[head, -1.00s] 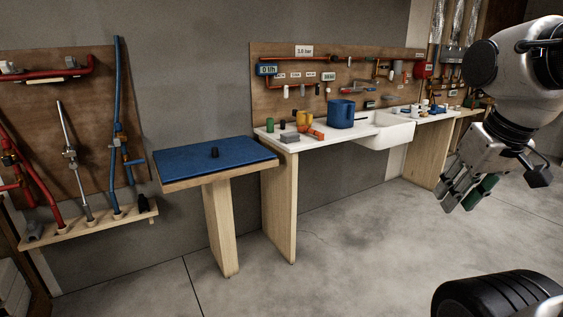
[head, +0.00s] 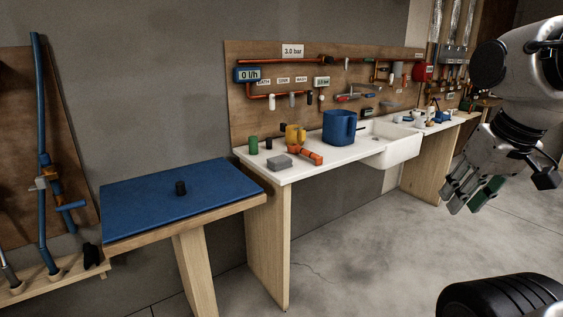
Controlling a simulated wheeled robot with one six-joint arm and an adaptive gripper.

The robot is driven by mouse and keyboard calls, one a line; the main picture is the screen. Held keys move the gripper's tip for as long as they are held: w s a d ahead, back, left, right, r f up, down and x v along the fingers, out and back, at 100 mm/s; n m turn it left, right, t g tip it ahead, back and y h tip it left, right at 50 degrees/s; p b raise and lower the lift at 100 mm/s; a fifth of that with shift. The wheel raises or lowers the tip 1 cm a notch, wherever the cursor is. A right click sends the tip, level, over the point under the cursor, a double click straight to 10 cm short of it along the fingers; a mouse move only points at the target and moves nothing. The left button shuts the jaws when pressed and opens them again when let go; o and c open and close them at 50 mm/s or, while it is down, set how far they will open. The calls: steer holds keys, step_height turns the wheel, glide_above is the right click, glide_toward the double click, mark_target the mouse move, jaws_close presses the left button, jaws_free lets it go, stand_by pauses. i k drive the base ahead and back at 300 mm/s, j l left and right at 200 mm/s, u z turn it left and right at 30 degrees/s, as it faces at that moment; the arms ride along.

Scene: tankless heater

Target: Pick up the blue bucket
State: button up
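The blue bucket (head: 338,127) stands upright on the white counter (head: 320,166), just left of the sink. A handle-like part shows on its right side. My gripper (head: 466,203) hangs at the right of the view, pointing down and left, well apart from the bucket and nearer to me. Its fingers look spread with nothing between them.
A white sink (head: 395,148) adjoins the bucket. A yellow cup (head: 294,135), an orange tool (head: 306,154), a grey block (head: 279,162) and a green cylinder (head: 253,144) stand left of it. A blue-topped table (head: 145,205) is at front left. Grey floor (head: 370,260) is clear.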

mark_target(339, 125)
steer(key=i+z, duration=1.15)
steer(key=i, duration=0.5)
steer(key=i+u, duration=0.4)
steer(key=i+l+u, duration=0.15)
steer(key=u, duration=0.25)
steer(key=i+l+u, duration=0.5)
steer(key=i+u, duration=0.25)
steer(key=k, duration=0.1)
